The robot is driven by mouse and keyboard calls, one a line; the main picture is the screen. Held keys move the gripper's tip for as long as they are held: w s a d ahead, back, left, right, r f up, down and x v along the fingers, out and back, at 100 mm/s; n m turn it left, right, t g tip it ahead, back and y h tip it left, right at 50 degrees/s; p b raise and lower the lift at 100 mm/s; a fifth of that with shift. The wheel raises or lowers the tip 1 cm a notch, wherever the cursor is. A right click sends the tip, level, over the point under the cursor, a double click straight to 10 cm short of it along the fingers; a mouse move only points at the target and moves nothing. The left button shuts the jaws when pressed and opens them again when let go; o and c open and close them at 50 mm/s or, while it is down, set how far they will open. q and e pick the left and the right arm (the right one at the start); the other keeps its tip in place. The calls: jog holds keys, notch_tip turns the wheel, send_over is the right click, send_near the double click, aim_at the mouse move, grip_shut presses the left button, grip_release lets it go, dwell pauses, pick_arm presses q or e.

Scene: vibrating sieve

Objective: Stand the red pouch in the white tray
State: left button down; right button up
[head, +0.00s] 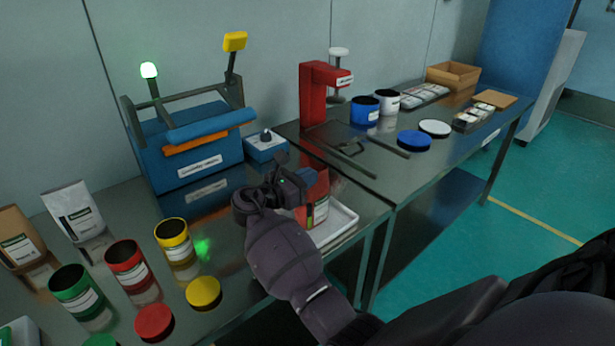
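The red pouch (323,190) stands roughly upright at the white tray (342,236), with a white label low on its front. Its base appears to be inside the tray's left part, but I cannot tell whether it touches the tray floor. My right gripper (299,174) is at the pouch's upper left side and covers part of it. Its fingertips are partly hidden, so I cannot tell whether they grip the pouch. My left gripper is not in view.
A blue sieve machine (180,160) with a blue control box (265,146) stands behind. Open green (77,292), red (127,264) and yellow (174,242) jars and loose lids stand left. A red press (313,95) stands on the adjoining table. The tray sits near the front edge.

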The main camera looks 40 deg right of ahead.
jog(key=o, duration=0.4)
jog(key=shift+o, duration=0.2)
jog(key=shift+r, duration=0.15)
jog(key=a, duration=1.2)
jog(key=shift+s, duration=0.45)
